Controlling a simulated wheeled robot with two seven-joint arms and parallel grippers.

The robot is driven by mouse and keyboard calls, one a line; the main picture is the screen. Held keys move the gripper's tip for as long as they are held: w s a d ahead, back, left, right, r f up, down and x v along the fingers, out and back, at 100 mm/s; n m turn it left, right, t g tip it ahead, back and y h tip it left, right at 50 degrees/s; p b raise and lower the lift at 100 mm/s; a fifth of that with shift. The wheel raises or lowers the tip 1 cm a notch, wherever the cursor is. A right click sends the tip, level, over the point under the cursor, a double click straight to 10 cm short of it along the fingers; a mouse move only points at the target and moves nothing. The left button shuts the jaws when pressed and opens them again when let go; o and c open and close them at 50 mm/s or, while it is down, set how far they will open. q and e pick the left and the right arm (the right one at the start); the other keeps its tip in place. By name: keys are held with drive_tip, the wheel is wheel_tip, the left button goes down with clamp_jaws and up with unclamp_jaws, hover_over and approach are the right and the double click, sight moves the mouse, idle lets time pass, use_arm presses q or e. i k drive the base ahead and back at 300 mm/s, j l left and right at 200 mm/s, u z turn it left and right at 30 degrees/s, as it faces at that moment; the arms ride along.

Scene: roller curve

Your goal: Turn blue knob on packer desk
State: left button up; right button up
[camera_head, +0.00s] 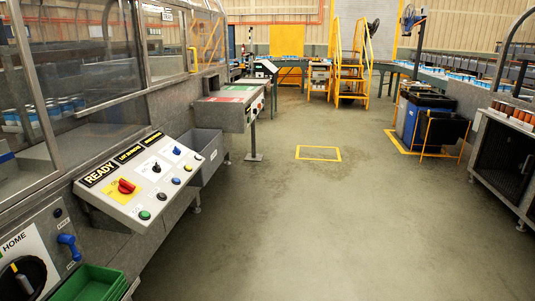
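A sloped grey control desk (130,205) stands at the left, against the glazed machine. A small blue knob (177,151) sits on a white plate near its upper far end. Beside it is a black knob (156,168), and nearer me is a red rotary switch (126,187) on a yellow plate. A row of small buttons runs along the desk's lower edge, with a blue button (175,181) among them. The blue knob's exact angle is too small to tell. No writing that I can read names the packer desk. Neither of my grippers is in view.
A HOME panel (25,245) with a blue handle (68,246) and a green bin (92,284) are at the lower left. A second desk (225,112) stands farther back. Yellow stairs (352,68) and bins (425,115) stand beyond. The middle floor is clear.

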sight(176, 152)
drive_tip(key=i, duration=0.6)
drive_tip(key=i+u, duration=0.15)
drive_tip(key=i, duration=0.5)
drive_tip(key=i+l, duration=0.2)
drive_tip(key=i, duration=0.4)
drive_tip(key=j+u, duration=0.05)
